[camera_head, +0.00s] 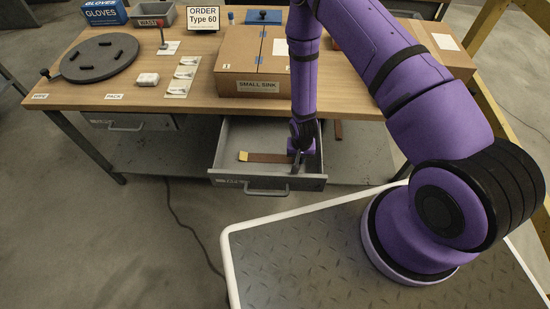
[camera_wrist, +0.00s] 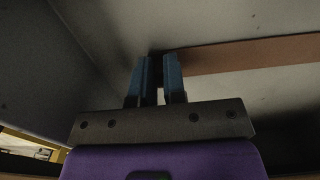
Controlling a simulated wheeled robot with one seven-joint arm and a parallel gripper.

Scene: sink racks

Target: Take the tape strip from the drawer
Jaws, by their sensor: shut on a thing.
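The tape strip (camera_head: 268,158) is a flat brown band with a yellow left end, in the open grey drawer (camera_head: 229,182) below the table. My gripper (camera_head: 296,168) is down inside the drawer at the strip's right end. In the wrist view the two blue fingers (camera_wrist: 158,58) are shut on the near end of the strip, with a narrow gap between them. The brown strip (camera_wrist: 245,56) runs from the fingertips to the right edge of that view. The end between the fingers is mostly hidden. In the head view my arm hides part of the drawer's right side.
The drawer walls stand close around my gripper, and the table edge (camera_head: 170,106) is just above and behind. A cardboard box labelled SMALL SINK (camera_head: 240,87) stands on the table above the drawer. A second drawer (camera_head: 135,124) at left looks shut.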

